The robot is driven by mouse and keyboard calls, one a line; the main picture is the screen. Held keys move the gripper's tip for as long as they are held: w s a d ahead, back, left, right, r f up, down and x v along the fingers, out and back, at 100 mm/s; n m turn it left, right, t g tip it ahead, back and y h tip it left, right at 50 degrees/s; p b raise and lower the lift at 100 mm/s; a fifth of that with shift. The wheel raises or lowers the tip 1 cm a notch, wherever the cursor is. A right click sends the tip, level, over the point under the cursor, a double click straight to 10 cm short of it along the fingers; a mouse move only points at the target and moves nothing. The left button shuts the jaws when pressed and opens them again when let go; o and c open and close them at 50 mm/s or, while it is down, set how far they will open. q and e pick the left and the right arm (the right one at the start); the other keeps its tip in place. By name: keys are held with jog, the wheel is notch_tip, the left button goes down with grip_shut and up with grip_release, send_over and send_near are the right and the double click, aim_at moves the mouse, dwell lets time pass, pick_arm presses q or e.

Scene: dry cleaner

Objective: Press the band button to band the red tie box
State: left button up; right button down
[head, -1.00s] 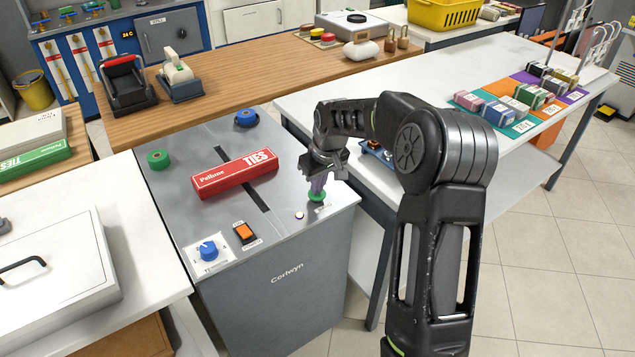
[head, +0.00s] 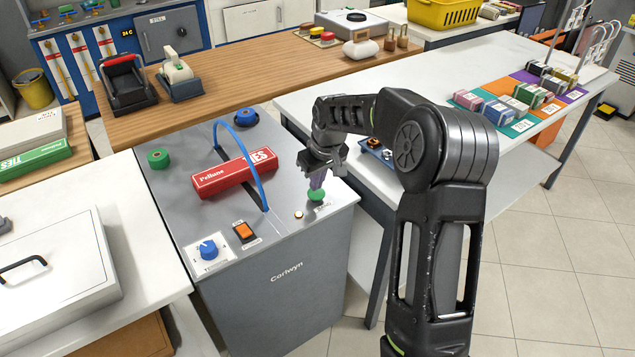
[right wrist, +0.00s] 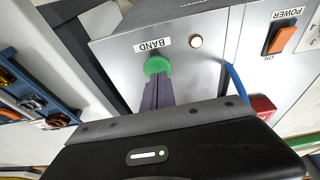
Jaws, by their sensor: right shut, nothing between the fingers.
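The red tie box (head: 233,174) lies across the slot on the grey top of the banding machine (head: 190,215). A blue strap (head: 241,160) stands as an arch over the box and also shows in the right wrist view (right wrist: 236,80). The green band button (head: 317,195) is at the machine's right front corner; in the right wrist view it shows beside the BAND label (right wrist: 157,66). My right gripper (head: 317,184) is shut and empty, its fingertips at the button, seemingly touching it. My left gripper is not in view.
A blue knob (head: 208,249) and an orange power switch (head: 244,231) sit on the machine's front left. Green (head: 158,159) and blue (head: 246,118) spools stand at its back. A white table (head: 440,80) with small boxes is at the right.

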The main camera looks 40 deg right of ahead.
jog(key=b+v, duration=0.1)
jog(key=v, duration=1)
jog(key=shift+w+r, duration=0.25)
jog(key=shift+r, duration=0.15)
